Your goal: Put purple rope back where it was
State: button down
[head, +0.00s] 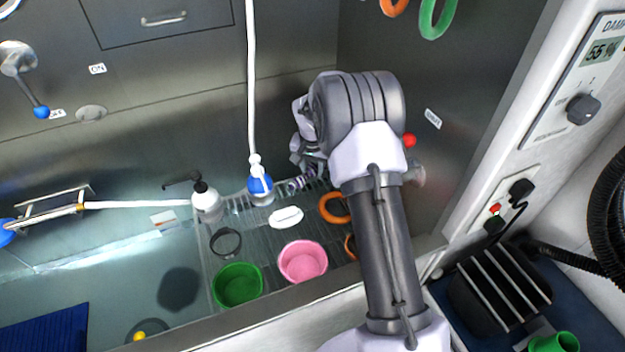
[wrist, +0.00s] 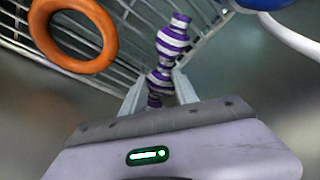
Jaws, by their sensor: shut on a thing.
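The purple rope (wrist: 172,45) is a knotted, purple-and-white striped piece. In the wrist view it stands out between the two fingers of my gripper (wrist: 160,88), which is shut on it. Its far end lies over the wire rack, and I cannot tell whether it touches. In the head view the rope (head: 298,184) shows small, at the back of the rack, left of my arm. My gripper is mostly hidden behind my arm there.
The wire rack (head: 222,258) holds a green bowl (head: 238,287), a pink bowl (head: 302,262), a black ring (head: 226,242), a white oval item (head: 286,217) and an orange ring (head: 334,207). A white pump bottle (head: 206,202) and a blue-headed sprayer (head: 260,186) stand left of the rope.

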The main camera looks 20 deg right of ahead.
aim_at(312, 170)
jog(key=x, duration=0.3)
jog(key=shift+s+a+f+b, duration=0.15)
jog(key=shift+s+b, duration=0.15)
jog(key=shift+b, duration=0.1)
jog(key=c, duration=0.9)
grip_release()
jog(key=shift+c, duration=0.2)
